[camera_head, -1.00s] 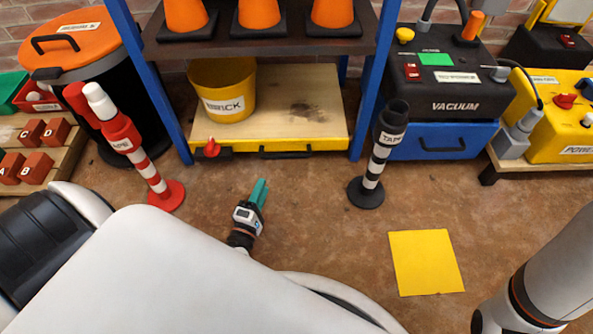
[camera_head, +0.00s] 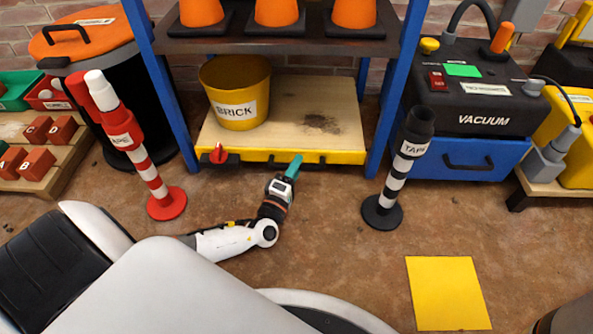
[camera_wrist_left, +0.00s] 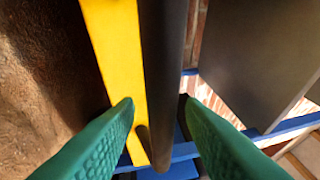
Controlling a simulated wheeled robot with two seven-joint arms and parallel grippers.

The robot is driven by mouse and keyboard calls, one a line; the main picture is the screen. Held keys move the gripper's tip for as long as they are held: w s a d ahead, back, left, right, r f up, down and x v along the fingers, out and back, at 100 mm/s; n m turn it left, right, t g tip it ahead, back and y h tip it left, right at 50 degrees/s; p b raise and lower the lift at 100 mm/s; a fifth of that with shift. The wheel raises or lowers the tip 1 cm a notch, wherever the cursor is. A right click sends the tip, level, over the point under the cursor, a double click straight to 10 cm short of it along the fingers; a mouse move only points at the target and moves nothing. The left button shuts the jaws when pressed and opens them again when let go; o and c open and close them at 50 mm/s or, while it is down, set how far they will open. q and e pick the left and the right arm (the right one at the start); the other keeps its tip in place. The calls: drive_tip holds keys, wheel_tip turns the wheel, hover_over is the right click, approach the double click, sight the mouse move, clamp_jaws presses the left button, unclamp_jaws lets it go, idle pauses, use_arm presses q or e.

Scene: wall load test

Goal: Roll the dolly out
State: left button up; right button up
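The dolly (camera_head: 345,115) is a low wooden platform with a yellow front edge, standing under the shelf between blue posts. A black handle bar runs along its front edge. The yellow bucket (camera_head: 236,95) marked BRICK stands on its left half. A red knob (camera_head: 219,154) sits at its front left corner. My left gripper (camera_head: 294,166) is at the front edge by the handle, partly covering it. In the left wrist view its green fingers are open, with the dark handle bar (camera_wrist_left: 164,70) showing between them; contact cannot be told. My right gripper is out of view.
A red-white post (camera_head: 149,174) stands front left of the dolly, and a black-white post (camera_head: 397,175) front right. A yellow floor square (camera_head: 447,292) lies at lower right. The vacuum (camera_head: 474,110) is right of the shelf. Floor between the posts is clear except for my arm.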

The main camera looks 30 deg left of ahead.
use_arm(q)
drive_tip(key=shift+w, duration=0.25)
clamp_jaws()
